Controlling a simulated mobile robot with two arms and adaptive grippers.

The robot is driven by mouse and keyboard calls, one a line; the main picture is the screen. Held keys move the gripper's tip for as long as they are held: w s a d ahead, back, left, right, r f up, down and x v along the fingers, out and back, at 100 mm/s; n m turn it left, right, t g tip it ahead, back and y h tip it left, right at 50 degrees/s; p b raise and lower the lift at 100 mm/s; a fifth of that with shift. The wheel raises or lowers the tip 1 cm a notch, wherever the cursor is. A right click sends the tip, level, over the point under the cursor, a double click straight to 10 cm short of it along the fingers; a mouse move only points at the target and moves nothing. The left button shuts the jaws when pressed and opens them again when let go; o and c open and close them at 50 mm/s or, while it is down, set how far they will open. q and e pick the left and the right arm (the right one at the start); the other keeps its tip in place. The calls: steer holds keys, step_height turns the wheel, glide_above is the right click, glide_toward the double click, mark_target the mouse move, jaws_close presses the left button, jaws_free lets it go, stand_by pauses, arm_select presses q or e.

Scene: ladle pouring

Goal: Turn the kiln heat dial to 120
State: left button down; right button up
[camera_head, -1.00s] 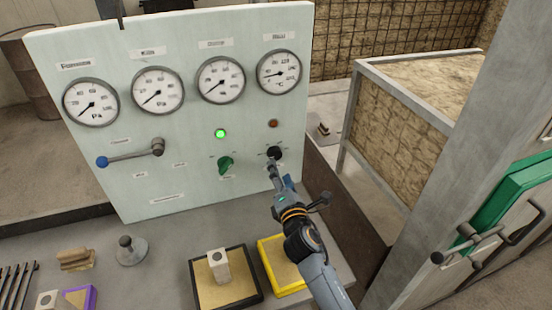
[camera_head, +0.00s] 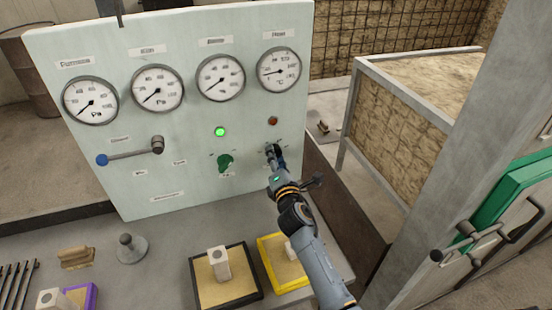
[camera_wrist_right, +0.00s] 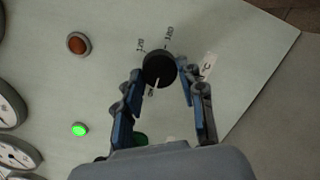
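The black heat dial (camera_wrist_right: 159,69) with a pale pointer line is on the pale panel (camera_head: 190,180). My right gripper (camera_wrist_right: 161,72) has its two fingers on either side of the dial, close to its rim. The fingers are apart; firm contact on both sides cannot be told. In the head view my right gripper (camera_head: 274,154) covers the dial. The heat gauge (camera_head: 279,70), marked in °C, is above it, its needle pointing left; the exact reading is too small to tell. My left gripper is not in view.
A red-brown lamp (camera_head: 273,121) is above the dial; a lit green lamp (camera_head: 220,132) and a green knob (camera_head: 226,163) are to its left. A lever with a blue end (camera_head: 102,160) is further left. Yellow (camera_head: 268,262) and black (camera_head: 198,290) trays stand below on the bench.

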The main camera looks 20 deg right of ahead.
steer(key=shift+c, duration=0.3)
steer(key=m+p, duration=0.2)
steer(key=m, duration=0.3)
steer(key=m+g+y+p, duration=0.1)
steer(key=m+p, duration=0.1)
steer(key=m, duration=0.4)
steer(key=m+y+p, duration=0.1)
steer(key=m+p, duration=0.2)
steer(key=m, duration=0.3)
steer(key=shift+d+r, duration=0.25)
steer(key=shift+r, duration=0.1)
steer(key=shift+m+y, duration=0.4)
steer(key=shift+m, duration=0.7)
steer(key=shift+d+m, duration=0.1)
steer(key=shift+m, duration=1.2)
